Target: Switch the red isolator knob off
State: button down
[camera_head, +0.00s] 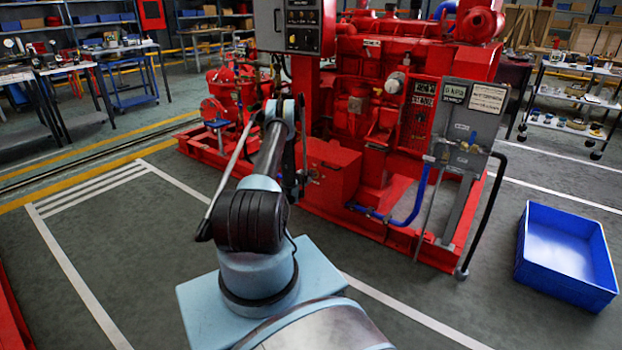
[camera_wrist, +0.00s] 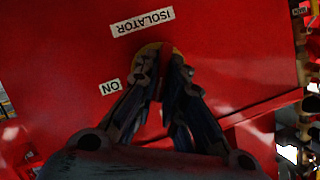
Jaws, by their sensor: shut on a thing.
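In the wrist view a yellow rounded part of the isolator (camera_wrist: 158,47) shows just past my fingertips, on a red panel. The red knob itself is hidden by the fingers, so I cannot tell its angle. My gripper (camera_wrist: 163,68) is shut on the knob. The label "ISOLATOR" (camera_wrist: 142,22) stands upside down above it, and the label "ON" (camera_wrist: 110,87) lies to the left. In the head view my arm reaches to the front of the red pumpset beside a red box (camera_head: 332,182); the knob and fingertips are not clear there.
The red engine (camera_head: 360,90) stands behind my arm, with a control panel (camera_head: 297,25) above. A grey valve panel (camera_head: 465,130) with a blue hose (camera_head: 415,205) is to the right. A blue bin (camera_head: 566,255) sits on the floor at right. Floor at left is clear.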

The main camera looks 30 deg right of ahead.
jog(key=shift+w+a+n+g, duration=0.1)
jog(key=shift+w+n+g, duration=0.05)
jog(key=shift+n+g, duration=0.65)
jog(key=shift+w+a+n+g, duration=0.1)
jog(key=shift+n+g, duration=0.4)
jog(key=shift+n, duration=0.6)
jog(key=shift+h, duration=0.3)
jog(key=c, duration=1.7)
grip_release()
jog(key=shift+v, duration=3.8)
